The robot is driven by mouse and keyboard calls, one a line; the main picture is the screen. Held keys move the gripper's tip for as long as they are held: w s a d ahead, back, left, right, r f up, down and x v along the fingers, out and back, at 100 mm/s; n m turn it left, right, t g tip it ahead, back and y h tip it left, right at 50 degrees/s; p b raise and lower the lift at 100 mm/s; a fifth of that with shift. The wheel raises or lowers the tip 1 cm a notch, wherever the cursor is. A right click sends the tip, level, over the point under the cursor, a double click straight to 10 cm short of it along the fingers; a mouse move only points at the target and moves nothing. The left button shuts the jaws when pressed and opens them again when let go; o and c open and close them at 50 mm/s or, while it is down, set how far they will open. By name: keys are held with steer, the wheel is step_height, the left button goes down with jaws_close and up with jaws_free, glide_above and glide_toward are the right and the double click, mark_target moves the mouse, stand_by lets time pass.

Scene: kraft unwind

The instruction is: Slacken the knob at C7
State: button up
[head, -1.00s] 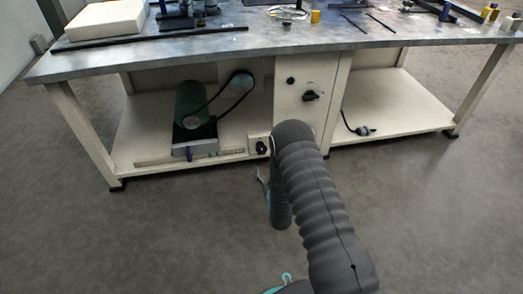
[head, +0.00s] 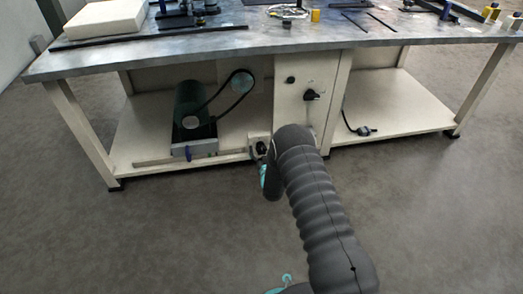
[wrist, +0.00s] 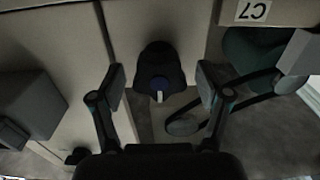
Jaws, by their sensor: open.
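My gripper (wrist: 162,84) is open, with one finger on each side of the knob in the picture. A gap shows between each finger and the knob. In the head view this appears to be the low black knob (head: 262,147) beside the cabinet foot. My arm hides most of the gripper there.
A black rotary switch (head: 312,95) and a small round button (head: 291,80) are on the cabinet above. A green motor (head: 192,106) with a belt and pulley (head: 242,81) stands left. The workbench top (head: 290,45) overhangs. A plug (head: 365,131) lies right.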

steer(key=c, duration=1.2)
steer(key=shift+n, duration=0.3)
steer(key=shift+o, duration=0.2)
steer(key=n, duration=0.5)
steer(key=shift+a+n, duration=0.15)
steer(key=shift+n, duration=0.15)
steer(key=n, duration=0.5)
steer(key=shift+a+f, duration=0.1)
steer(key=shift+a, duration=0.05)
steer(key=n, duration=0.5)
steer(key=shift+s+f+n, duration=0.1)
steer(key=shift+f+n, duration=0.05)
steer(key=shift+n, duration=0.25)
steer(key=n, duration=0.5)
steer(key=shift+f+n, duration=0.2)
steer(key=shift+n, duration=0.1)
